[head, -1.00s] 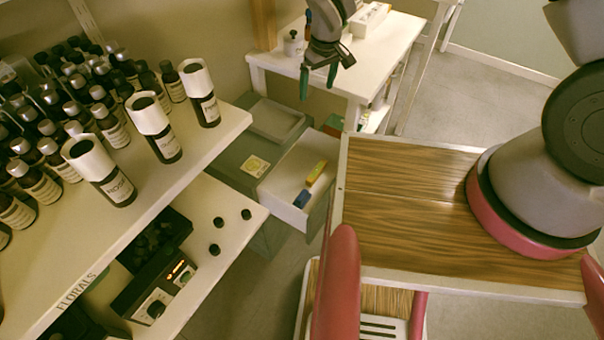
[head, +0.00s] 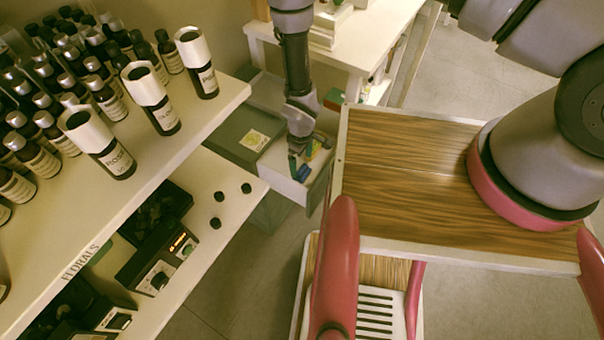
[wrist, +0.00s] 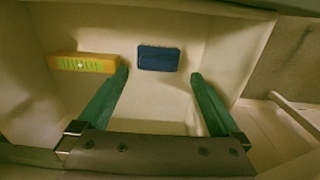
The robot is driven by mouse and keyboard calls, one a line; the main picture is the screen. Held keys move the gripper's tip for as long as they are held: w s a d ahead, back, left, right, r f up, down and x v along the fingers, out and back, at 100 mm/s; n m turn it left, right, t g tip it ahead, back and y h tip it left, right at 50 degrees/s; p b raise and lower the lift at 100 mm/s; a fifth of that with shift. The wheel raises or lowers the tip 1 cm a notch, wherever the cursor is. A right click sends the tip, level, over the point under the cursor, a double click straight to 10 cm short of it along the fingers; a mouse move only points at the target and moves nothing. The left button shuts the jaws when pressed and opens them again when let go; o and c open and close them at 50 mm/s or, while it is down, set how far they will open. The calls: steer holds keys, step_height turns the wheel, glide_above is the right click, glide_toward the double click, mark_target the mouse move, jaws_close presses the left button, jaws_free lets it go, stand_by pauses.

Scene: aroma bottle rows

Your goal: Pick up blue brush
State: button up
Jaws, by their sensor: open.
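The blue brush (wrist: 159,58) is a small dark blue block lying in a white drawer (wrist: 150,126). In the wrist view it lies a little beyond and between my green fingertips. It also shows in the head view (head: 304,173), just right of my fingers. My gripper (wrist: 159,73) is open and empty, with its fingers reaching into the drawer. A yellow-orange brush (wrist: 85,63) with a lighter patch lies to the left, close to my left fingertip. In the head view my gripper (head: 300,165) partly hides the drawer and the yellow brush.
The drawer walls surround the fingers. A grey-green cabinet (head: 222,135) holds the drawer. A wooden-topped surface (head: 400,190) is close on the right, and a white shelf (head: 215,115) with several dark bottles stands on the left. A white table (head: 375,45) is behind.

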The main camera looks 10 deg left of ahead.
mark_target(301, 169)
steer(key=shift+w+f, duration=0.15)
steer(key=shift+f, duration=3)
steer(key=c, duration=1.3)
steer(key=shift+r, duration=0.1)
step_height(301, 169, up, 10)
steer(key=shift+f, duration=0.1)
